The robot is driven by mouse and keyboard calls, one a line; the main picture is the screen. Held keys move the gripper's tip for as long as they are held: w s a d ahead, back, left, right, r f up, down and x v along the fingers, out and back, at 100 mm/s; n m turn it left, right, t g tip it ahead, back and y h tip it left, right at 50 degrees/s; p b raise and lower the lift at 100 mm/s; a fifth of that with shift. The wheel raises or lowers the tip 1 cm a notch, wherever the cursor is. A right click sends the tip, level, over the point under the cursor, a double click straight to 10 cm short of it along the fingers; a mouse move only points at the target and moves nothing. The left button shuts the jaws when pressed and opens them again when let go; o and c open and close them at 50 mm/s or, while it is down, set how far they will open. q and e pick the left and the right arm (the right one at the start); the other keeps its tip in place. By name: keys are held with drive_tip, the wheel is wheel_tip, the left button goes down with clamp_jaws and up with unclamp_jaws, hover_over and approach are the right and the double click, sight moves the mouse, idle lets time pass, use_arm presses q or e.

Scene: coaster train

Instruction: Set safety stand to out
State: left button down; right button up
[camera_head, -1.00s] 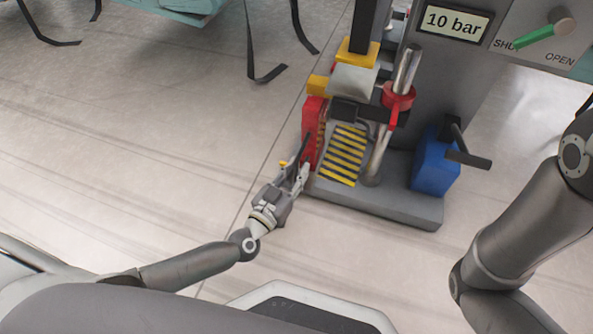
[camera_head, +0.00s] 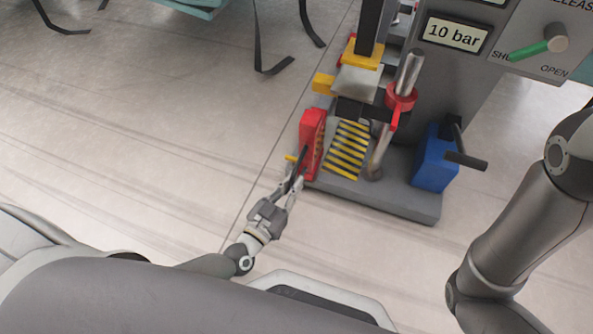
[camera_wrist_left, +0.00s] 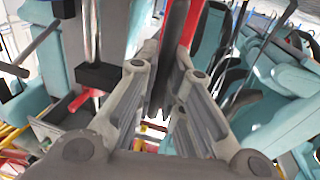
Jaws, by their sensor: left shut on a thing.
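The safety stand appears to be the red upright block (camera_head: 311,140) at the left edge of the machine's grey base, beside the yellow-and-black striped plate (camera_head: 346,152). My left gripper (camera_head: 292,184) is at the block's near left side, shut on a dark bar that seems to belong to it. In the left wrist view my left gripper (camera_wrist_left: 158,112) has dark, narrow pieces between its fingers, with a red part (camera_wrist_left: 196,17) beyond. The exact contact is partly hidden by the fingers. My right gripper is out of view; only my right arm shows.
A vertical rod with a red collar (camera_head: 400,97) and a blue box with a lever (camera_head: 434,158) stand on the base. A yellow block (camera_head: 323,83) is above the red block. A green-handled valve (camera_head: 531,49) is on the grey panel.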

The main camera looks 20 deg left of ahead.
use_arm(q)
drive_tip(key=shift+s+d+f, duration=0.1)
drive_tip(key=shift+s, duration=0.15)
drive_tip(key=c, duration=1.5)
unclamp_jaws()
drive_tip(key=shift+s, duration=0.1)
drive_tip(key=shift+r, duration=0.25)
wheel_tip(320, 180, up, 10)
drive_tip(key=shift+f, duration=0.15)
